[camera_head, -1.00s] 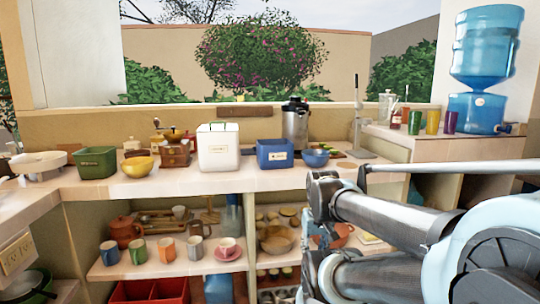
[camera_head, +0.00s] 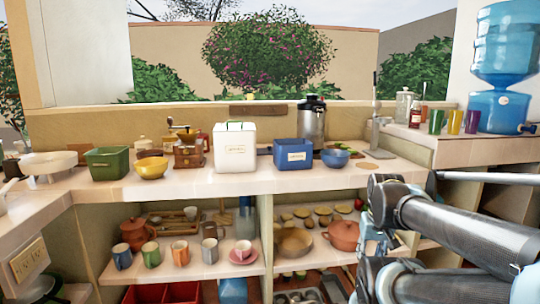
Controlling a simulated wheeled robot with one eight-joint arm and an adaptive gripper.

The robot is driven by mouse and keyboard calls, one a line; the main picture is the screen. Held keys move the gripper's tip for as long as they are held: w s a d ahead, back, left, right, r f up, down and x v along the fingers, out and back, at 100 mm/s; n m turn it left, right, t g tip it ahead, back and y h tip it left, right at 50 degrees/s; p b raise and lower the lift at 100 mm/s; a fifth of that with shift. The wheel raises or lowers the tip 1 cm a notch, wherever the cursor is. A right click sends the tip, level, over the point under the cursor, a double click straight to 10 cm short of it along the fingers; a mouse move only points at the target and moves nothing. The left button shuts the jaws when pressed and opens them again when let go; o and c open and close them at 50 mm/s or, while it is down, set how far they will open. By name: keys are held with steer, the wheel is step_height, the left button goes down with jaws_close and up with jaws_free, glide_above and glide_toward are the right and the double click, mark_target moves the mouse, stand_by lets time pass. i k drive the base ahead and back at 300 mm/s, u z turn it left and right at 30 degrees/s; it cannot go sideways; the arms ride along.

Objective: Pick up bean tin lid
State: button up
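I cannot pick out a bean tin lid with certainty. Several small round yellowish pieces (camera_head: 322,212) lie on the right part of the shelf under the counter, but they are too small to tell whether one is the lid. My folded arm fills the lower right of the view, in front of the right end of that shelf. My gripper cannot be made out.
The counter (camera_head: 210,186) holds a green bin (camera_head: 106,163), yellow bowl (camera_head: 151,168), white bin (camera_head: 235,152) and blue bin (camera_head: 293,155). Below are several mugs (camera_head: 151,254), a wooden bowl (camera_head: 293,242) and a red pot (camera_head: 342,234). A water dispenser (camera_head: 500,60) stands right.

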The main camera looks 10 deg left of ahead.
mark_target(268, 151)
steer(key=u, duration=0.05)
steer(key=k, duration=0.85)
steer(key=u, duration=0.55)
steer(key=i, duration=1)
steer(key=z, duration=0.05)
